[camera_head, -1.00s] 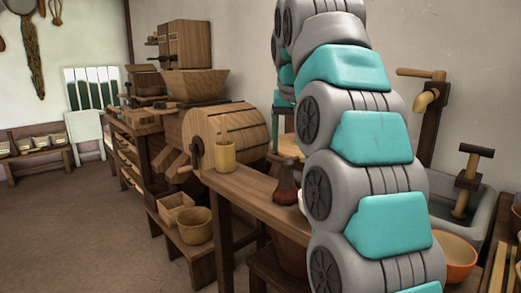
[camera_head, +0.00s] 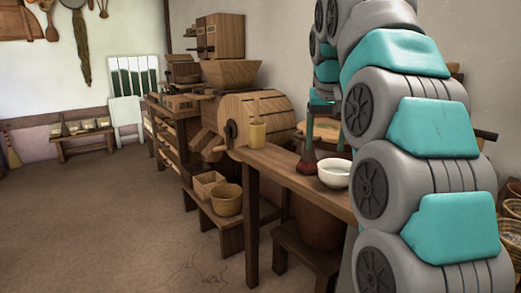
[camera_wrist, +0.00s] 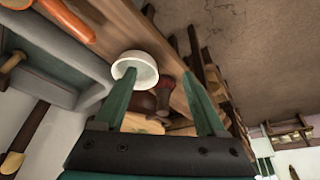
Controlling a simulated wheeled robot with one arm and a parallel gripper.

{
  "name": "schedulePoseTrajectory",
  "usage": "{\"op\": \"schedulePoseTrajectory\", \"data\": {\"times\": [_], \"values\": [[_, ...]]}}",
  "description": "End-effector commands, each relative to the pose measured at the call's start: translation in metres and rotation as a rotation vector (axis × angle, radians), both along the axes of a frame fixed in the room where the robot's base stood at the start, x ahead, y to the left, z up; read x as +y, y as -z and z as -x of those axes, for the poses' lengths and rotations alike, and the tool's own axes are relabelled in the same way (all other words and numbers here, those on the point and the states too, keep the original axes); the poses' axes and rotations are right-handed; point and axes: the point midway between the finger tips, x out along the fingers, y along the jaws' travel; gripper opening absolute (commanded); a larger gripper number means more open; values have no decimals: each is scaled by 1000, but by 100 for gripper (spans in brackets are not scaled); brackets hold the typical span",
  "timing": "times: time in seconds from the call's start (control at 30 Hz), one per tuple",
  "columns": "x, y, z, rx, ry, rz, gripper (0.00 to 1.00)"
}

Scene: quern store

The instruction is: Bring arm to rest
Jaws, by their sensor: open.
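My arm (camera_head: 410,130), grey with teal covers, rises on the right of the head view and bends over at the top. My gripper (camera_wrist: 148,78) shows in the wrist view with its two green fingers spread apart and nothing held between them. A white bowl (camera_wrist: 134,68) on the wooden bench appears beyond the fingers, partly overlapped by the left finger.
A basket (camera_head: 227,200) and a wooden box (camera_head: 207,184) stand on a low shelf. A grey sink (camera_wrist: 50,75) shows in the wrist view. Open floor (camera_head: 110,220) lies left.

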Motion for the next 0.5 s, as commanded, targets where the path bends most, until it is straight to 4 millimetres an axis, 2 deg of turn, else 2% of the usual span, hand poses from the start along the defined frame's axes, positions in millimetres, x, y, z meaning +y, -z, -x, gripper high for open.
{"op": "schedulePoseTrajectory", "data": {"times": [0.27, 0.37, 0.5], "values": [[-1, 21, 23, 49, -30, 12, 73], [-2, 34, 37, 78, -46, 15, 73], [-3, 61, 67, 133, -73, 22, 73]]}}
